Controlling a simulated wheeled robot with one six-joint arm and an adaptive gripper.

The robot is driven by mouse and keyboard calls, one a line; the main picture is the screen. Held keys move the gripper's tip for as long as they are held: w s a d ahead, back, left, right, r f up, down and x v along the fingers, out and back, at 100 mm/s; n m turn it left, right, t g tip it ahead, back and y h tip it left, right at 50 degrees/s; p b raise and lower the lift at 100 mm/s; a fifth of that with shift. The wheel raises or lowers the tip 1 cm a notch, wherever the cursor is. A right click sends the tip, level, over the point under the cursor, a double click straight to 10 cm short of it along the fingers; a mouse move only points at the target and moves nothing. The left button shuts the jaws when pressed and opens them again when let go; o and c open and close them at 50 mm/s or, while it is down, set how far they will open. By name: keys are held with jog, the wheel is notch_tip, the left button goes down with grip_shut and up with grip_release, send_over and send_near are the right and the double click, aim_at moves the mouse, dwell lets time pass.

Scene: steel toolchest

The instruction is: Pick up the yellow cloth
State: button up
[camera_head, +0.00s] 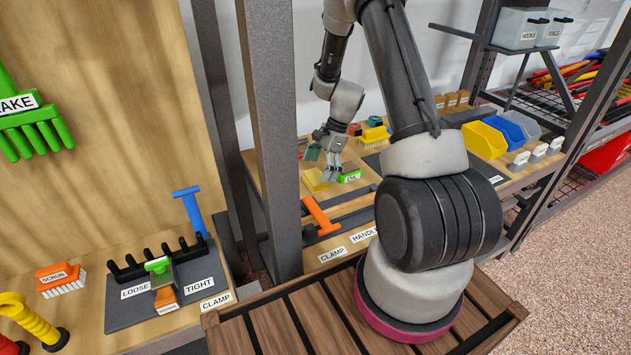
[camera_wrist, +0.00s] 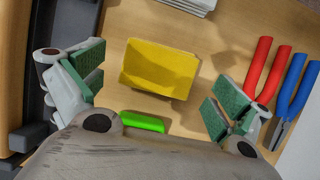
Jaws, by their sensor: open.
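The yellow cloth (camera_wrist: 158,70) lies on the wooden worktop in the wrist view, as a flat yellow piece with a raised or folded part. A yellow piece that looks like it shows in the head view (camera_head: 315,181), just below my gripper (camera_head: 328,163). My gripper (camera_wrist: 156,88) is open and empty. Its green-padded fingers are spread to the left and right of the cloth, apart from it. The gap between the fingertips and the worktop is hard to judge.
A bright green piece (camera_wrist: 143,122) lies close to the cloth, partly hidden by my gripper. Red-handled (camera_wrist: 258,70) and blue-handled pliers (camera_wrist: 291,90) lie near the right finger. A dark edge runs along the left. Yellow and blue bins (camera_head: 485,139) stand farther right.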

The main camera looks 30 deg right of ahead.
aim_at(316, 176)
jog(key=x, duration=0.3)
jog(key=shift+a+f, duration=0.1)
jog(key=shift+f, duration=0.05)
jog(key=c, duration=1.1)
notch_tip(316, 176, up, 10)
jog(key=shift+r, duration=0.1)
jog(key=o, duration=0.5)
jog(key=shift+c, duration=1.4)
